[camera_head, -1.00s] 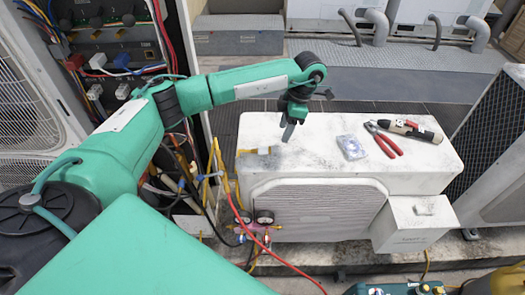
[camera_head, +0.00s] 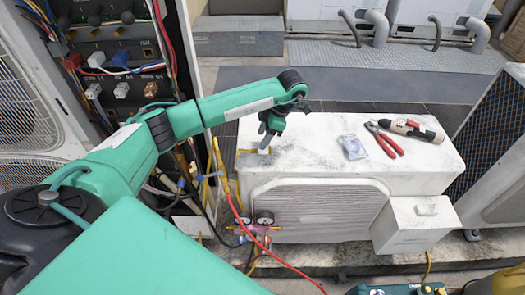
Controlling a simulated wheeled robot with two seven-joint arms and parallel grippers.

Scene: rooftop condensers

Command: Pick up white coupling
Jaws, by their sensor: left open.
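A small white piece that looks like the white coupling (camera_head: 264,151) lies near the left end of the white condenser's top (camera_head: 320,135), beside a yellow strip (camera_head: 246,152). My left gripper (camera_head: 265,144) is open and points down right at it. The fingertips overlap the piece in this view, and I cannot tell whether they touch it or are around it. My right gripper is not in view.
On the same top lie a clear bag (camera_head: 352,147), red-handled pliers (camera_head: 385,140) and a cream and black tool (camera_head: 413,130). Gauges (camera_head: 264,218) and hoses hang at the front left. An open electrical cabinet (camera_head: 120,65) stands at the left.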

